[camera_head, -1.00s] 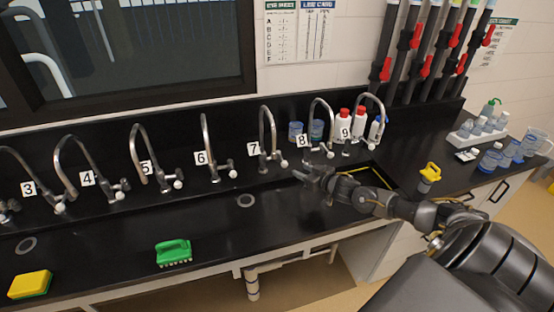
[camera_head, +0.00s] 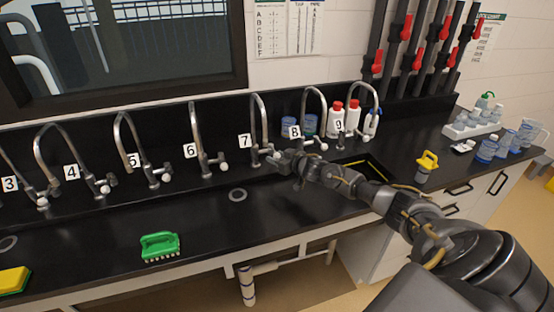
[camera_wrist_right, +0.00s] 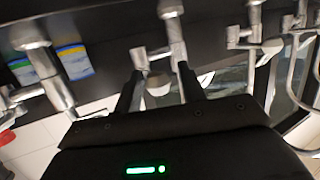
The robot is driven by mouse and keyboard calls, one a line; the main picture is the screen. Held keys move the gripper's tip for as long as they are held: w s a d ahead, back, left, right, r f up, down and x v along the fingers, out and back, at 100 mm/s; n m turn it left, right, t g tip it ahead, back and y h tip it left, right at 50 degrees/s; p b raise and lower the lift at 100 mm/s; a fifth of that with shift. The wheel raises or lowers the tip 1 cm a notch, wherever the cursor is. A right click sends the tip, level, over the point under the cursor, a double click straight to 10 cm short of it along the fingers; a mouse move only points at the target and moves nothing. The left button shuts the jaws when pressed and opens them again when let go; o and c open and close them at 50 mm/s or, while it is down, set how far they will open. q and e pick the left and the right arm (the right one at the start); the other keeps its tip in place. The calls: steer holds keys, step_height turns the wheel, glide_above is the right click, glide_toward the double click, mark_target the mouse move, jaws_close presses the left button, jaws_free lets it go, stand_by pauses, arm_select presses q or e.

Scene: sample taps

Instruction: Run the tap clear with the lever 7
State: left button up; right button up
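Tap 7 (camera_head: 256,112) is a silver gooseneck tap with the label 7 (camera_head: 245,141) at its left, on the black back ledge. Its lever is mostly hidden behind my right gripper (camera_head: 279,158) in the head view. In the right wrist view, the tap body (camera_wrist_right: 176,38) is in the middle. Its white lever knob (camera_wrist_right: 158,86) sits between the two dark fingers of my right gripper (camera_wrist_right: 160,88). The fingers are apart, with gaps beside the knob, so the gripper is open around it. No water shows. My left gripper is not in view.
Tap 6 (camera_head: 196,135) and tap 8 (camera_head: 318,110) stand on either side. Red-capped white bottles (camera_head: 335,118) stand behind taps 8 and 9. A green brush (camera_head: 160,246) lies on the counter front, and a yellow-topped item (camera_head: 427,163) stands at the right.

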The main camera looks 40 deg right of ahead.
steer(key=shift+s+d+r, duration=0.1)
steer(key=shift+s+d, duration=0.1)
steer(key=shift+w+d, duration=0.1)
steer(key=shift+w, duration=0.05)
steer(key=shift+w+d, duration=0.1)
steer(key=shift+d, duration=0.2)
steer(key=shift+w+d+b, duration=0.2)
steer(key=shift+d+b, duration=1.35)
steer(key=shift+d, duration=1.2)
stand_by(1.0)
